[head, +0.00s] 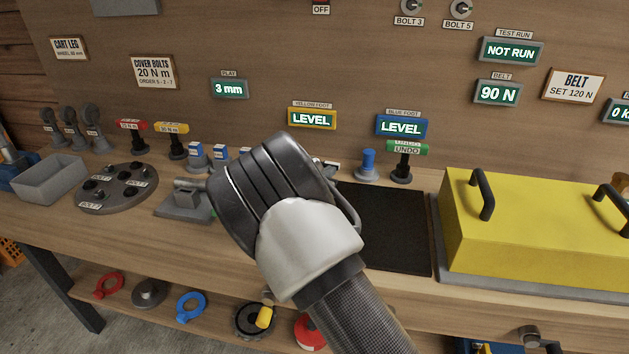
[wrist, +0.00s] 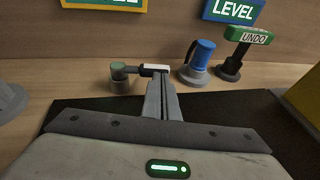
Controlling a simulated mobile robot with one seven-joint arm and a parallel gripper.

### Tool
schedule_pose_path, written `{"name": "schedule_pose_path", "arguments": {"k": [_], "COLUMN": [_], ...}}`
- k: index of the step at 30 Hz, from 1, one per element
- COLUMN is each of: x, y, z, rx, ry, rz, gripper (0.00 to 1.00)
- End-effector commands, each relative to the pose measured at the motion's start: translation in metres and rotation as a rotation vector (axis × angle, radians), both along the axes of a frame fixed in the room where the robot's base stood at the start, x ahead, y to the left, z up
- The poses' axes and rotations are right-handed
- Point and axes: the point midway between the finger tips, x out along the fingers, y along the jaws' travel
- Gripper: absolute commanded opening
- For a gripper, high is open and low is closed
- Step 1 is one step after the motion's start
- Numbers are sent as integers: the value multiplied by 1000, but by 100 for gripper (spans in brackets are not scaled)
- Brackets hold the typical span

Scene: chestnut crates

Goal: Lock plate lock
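A small lever device (wrist: 121,82) stands on the bench in the wrist view, a short grey post with a greenish top. Its dark arm points right and ends in a white grip (wrist: 155,68). My gripper (wrist: 161,78) has its two fingers together, with only a thin seam between them. The fingertips overlap the white grip in the picture; I cannot tell whether they touch it. No lock label is readable on the device. In the head view, my wrist and hand hide most of the lever device and the fingers.
A blue knob (head: 367,166) and a green UNDO post (head: 405,160) stand close right of the lever. A black mat (head: 395,225) lies in front. A yellow cover (head: 545,230) with handles fills the right. Grey round plate (head: 117,188) lies left.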

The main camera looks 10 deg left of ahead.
Motion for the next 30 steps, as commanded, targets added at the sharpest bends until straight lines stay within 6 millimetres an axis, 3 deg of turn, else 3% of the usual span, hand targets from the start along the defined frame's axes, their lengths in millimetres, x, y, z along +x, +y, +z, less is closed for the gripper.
{"name": "schedule_pose_path", "arguments": {"k": [3, 9, 30], "x": [10, 23, 50], "y": [-13, -20, -25], "z": [-2, -1, 0], "rx": [1, 0, 0], "ry": [-1, -1, 0], "rz": [-12, -13, -10], "gripper": [0, 0, 0]}}
